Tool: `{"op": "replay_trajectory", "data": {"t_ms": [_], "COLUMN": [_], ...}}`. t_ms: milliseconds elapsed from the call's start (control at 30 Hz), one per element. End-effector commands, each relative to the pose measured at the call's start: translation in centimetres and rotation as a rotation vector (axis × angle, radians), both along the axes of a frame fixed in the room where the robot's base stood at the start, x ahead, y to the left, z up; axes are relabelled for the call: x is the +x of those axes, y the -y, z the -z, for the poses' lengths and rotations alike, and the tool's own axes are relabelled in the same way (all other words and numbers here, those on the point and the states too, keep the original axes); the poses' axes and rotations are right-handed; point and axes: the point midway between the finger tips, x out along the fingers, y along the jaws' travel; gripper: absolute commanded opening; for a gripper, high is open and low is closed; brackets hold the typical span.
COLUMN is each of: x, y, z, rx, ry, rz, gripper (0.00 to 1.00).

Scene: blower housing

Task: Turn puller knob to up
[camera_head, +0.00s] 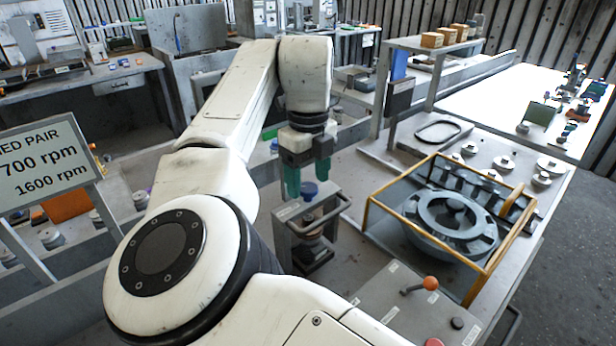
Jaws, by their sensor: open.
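A small blue knob (309,189) sits on top of a grey frame-like device (288,213) with a bar handle, near the picture's middle. It looks like the puller knob, but no readable label confirms this. Its pointing direction is too small to tell. My gripper (308,181) points down with green fingers apart, one on each side of the blue knob as seen here. The fingers partly hide the knob's surroundings. I cannot tell whether they touch it or hover just above. Nothing is seen held.
A yellow guard frame (413,157) surrounds a grey round housing (452,222) on the bench to the right. A panel in front carries an orange-tipped lever (430,283) and a black button (457,323). A rpm sign (45,165) stands at left.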

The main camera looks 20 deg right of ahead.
Motion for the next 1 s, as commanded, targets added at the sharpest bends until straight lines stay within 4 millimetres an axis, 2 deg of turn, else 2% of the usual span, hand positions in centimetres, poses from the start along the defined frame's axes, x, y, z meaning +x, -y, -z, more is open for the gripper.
{"op": "replay_trajectory", "data": {"t_ms": [133, 400, 1000], "x": [0.00, 0.00, 0.00], "y": [-0.03, -0.02, -0.01], "z": [0.74, 0.89, 0.85], "rx": [-0.001, 0.000, -0.001], "ry": [0.001, 0.001, 0.001], "rz": [0.000, 0.000, 0.000], "gripper": [0.67, 0.67, 0.11]}}
